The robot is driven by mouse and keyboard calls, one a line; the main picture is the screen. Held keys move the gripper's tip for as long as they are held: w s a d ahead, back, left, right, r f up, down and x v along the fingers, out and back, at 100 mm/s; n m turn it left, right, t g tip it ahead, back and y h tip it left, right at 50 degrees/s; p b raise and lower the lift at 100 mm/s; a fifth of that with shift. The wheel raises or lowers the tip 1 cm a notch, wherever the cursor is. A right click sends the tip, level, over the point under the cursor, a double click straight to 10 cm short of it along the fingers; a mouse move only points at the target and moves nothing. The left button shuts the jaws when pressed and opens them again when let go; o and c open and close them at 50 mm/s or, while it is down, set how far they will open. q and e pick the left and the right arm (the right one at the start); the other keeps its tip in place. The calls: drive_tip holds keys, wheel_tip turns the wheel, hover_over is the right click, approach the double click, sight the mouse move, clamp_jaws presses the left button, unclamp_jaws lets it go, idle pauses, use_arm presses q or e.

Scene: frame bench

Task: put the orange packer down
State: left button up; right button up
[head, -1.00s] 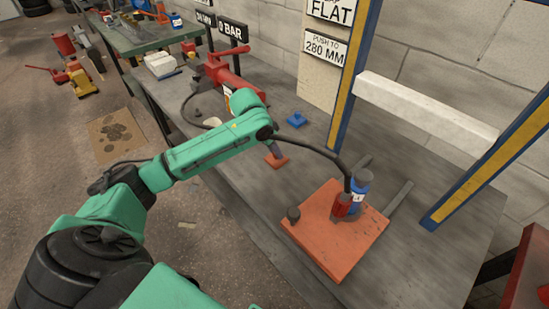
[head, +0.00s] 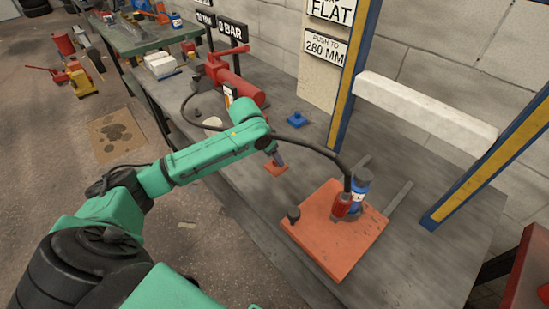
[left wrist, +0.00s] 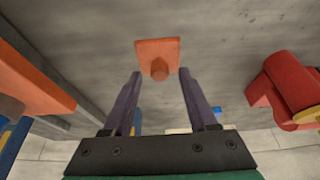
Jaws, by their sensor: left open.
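The orange packer (head: 275,168) is a small square plate with a short round knob on top. It appears to lie on the grey bench (head: 225,185), left of the large orange plate. My left gripper (head: 279,158) is just above it, fingers pointing down. In the left wrist view the packer (left wrist: 157,50) lies at and beyond the fingertips (left wrist: 160,74), its knob between them. The fingers are apart, and I see no finger touching the knob. My right gripper is not in view.
The large orange plate (head: 318,243) carries a red cylinder (head: 342,205) and a blue one (head: 360,187), with a black hose. A small blue packer (head: 297,119) sits farther back. A red pump (head: 235,83) stands beyond. A blue and yellow frame post (head: 350,75) rises behind.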

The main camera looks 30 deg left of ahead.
use_arm(q)
drive_tip(key=v, duration=1)
drive_tip(key=shift+s+r+p, duration=0.15)
drive_tip(key=shift+r+p, duration=0.2)
